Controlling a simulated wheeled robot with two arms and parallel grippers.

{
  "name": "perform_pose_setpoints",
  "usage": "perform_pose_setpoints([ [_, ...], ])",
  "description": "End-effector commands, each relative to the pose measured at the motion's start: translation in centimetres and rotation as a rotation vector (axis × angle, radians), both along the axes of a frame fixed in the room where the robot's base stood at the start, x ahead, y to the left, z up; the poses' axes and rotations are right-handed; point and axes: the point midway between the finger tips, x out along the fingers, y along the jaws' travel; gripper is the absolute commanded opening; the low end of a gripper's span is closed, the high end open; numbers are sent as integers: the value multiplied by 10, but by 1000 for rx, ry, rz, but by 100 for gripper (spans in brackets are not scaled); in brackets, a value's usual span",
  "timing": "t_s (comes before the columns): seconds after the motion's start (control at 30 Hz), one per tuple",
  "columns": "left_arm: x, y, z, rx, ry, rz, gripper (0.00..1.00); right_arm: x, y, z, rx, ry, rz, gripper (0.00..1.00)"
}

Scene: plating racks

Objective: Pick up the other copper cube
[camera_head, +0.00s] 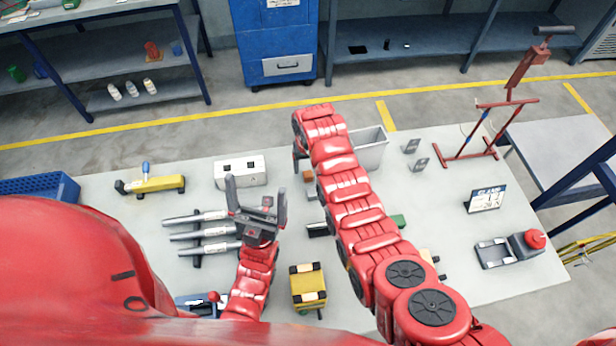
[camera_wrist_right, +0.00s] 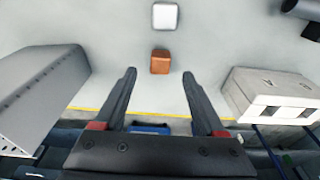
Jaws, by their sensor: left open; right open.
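One copper cube (camera_wrist_right: 160,62) sits on the pale table in the right wrist view, just beyond and between the fingertips of my right gripper (camera_wrist_right: 159,78). The gripper is open and empty, its fingers on either side of the cube's line. In the head view the cube (camera_head: 308,176) is a small brown patch beside my right arm, which hides most of the right gripper. A silver-white cube (camera_wrist_right: 165,17) stands apart from the copper one. My left gripper (camera_head: 256,200) is open and empty above the table. No second copper cube is visible.
A grey bin (camera_head: 370,155) and a white box (camera_head: 240,171) flank the right gripper; the bin (camera_wrist_right: 38,92) and box (camera_wrist_right: 278,98) also show in the wrist view. The right table area has free room.

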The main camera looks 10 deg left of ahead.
Motion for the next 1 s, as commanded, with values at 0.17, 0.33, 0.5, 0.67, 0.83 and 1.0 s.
perform_pose_setpoints([
  [0.17, 0, 0, -19, 0, 0, 0, 100, 3, 1, -33, -1, 2, 0, 72],
  [0.33, 0, 0, -19, 0, 0, 0, 100, 4, 2, -37, 1, 0, 0, 72],
  [0.5, 0, 0, -18, 0, 0, 0, 100, 4, 2, -36, 1, 0, 0, 62],
  [0.67, 0, 0, -18, 0, 0, 0, 100, 4, 2, -36, 0, 1, 0, 33],
  [0.83, 0, 0, -18, 0, 0, 0, 100, 4, 2, -36, 0, 1, 0, 2],
  [1.0, 0, 0, -18, 0, 0, 0, 100, 4, 2, -36, 0, 1, 0, 0],
])
